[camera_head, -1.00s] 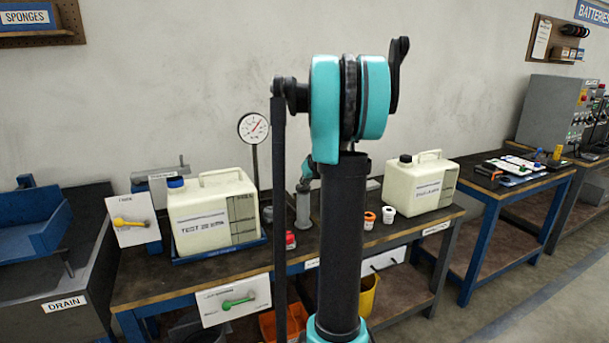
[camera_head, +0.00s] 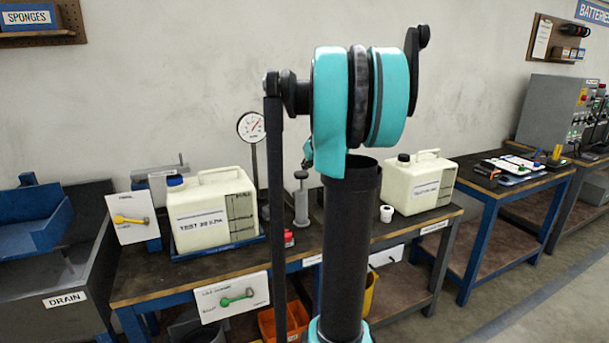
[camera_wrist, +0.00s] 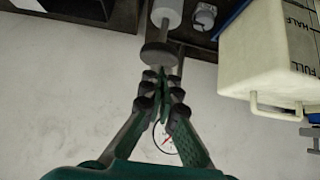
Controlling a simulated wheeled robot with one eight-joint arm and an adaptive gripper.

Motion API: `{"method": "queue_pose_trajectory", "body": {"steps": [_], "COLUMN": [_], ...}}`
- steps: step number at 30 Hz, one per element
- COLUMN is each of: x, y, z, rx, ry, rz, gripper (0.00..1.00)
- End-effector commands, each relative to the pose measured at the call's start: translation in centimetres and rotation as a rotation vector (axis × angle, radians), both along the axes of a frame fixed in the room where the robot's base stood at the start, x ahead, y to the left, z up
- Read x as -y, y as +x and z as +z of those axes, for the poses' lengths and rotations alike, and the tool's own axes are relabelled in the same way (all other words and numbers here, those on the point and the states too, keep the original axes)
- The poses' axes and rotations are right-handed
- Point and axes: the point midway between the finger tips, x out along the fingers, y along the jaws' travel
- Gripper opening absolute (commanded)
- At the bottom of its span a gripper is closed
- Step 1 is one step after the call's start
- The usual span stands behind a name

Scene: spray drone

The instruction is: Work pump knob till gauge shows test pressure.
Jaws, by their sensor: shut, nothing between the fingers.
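The pump (camera_head: 301,205) is a grey upright cylinder on the bench, with a dark round knob (camera_head: 301,175) on top. In the wrist view the knob (camera_wrist: 160,55) is a dark disc on a pale rod, just beyond my fingertips. My gripper (camera_wrist: 161,76) is shut and empty; whether it touches the knob I cannot tell. In the head view my arm mostly hides it. The gauge (camera_head: 251,127) is a white dial on a post, its red needle pointing up and right; its numbers are too small to read. In the wrist view my fingers partly cover the gauge (camera_wrist: 168,142).
A cream tank (camera_head: 205,222) labelled TEST stands left of the pump on a blue tray. Another cream tank (camera_head: 420,185) and a white cup (camera_head: 386,214) stand to the right.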

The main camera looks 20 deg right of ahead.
Motion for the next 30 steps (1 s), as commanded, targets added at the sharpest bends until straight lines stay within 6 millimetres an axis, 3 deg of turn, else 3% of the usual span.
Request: {"method": "queue_pose_trajectory", "body": {"steps": [3, 10, 30], "x": [0.0, 0.1, 0.1], "y": [-1.6, -3.3, -3.6], "z": [1.6, 3.3, 3.7], "rx": [0.0, 0.0, 0.001], "ry": [0.001, 0.001, 0.0], "rz": [-0.001, -0.001, 0.0], "gripper": [0.0, 0.0, 0.0]}}
